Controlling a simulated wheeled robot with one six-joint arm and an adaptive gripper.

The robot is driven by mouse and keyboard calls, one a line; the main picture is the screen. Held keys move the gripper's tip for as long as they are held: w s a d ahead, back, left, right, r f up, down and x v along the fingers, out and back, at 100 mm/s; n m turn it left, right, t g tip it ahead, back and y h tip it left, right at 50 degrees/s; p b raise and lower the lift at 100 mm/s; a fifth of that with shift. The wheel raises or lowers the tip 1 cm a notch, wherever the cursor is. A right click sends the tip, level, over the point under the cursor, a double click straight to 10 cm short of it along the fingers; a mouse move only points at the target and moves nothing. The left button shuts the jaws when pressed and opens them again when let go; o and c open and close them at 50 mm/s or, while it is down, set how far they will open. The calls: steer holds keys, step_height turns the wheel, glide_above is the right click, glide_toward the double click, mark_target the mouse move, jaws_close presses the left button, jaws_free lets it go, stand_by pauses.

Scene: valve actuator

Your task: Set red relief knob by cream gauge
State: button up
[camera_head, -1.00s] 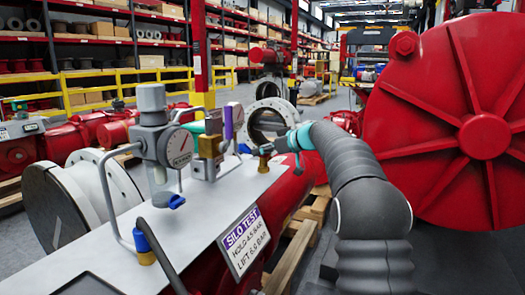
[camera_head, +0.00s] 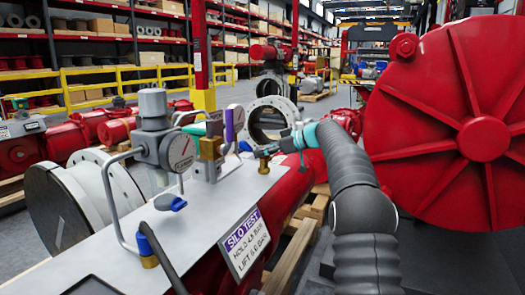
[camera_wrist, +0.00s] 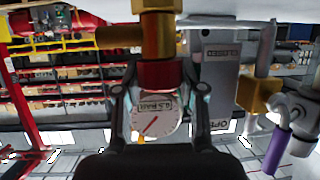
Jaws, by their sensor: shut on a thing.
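My gripper (camera_wrist: 160,88) has its two fingers on either side of a red knob (camera_wrist: 158,74) under a brass valve body in the wrist view, which looks upside down. The fingers close on the knob's sides. Behind and between them shows a cream gauge (camera_wrist: 165,114) with a red needle; its figures are too small to read surely. In the head view my gripper (camera_head: 258,150) is at the brass fitting at the far edge of the white plate; the red knob is not clear there. A round gauge (camera_head: 179,151) stands nearer.
A placard (camera_head: 244,241) reads "SILO TEST", with hold and lift values in bar. A purple handle (camera_head: 229,124) and a brass block (camera_head: 210,148) stand close to my gripper. A large red ribbed disc (camera_head: 468,120) fills the right.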

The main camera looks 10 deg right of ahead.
steer(key=shift+d, duration=0.1)
steer(key=o, duration=1.2)
steer(key=shift+c, duration=0.2)
steer(key=v, duration=1.2)
steer(key=shift+w, duration=0.1)
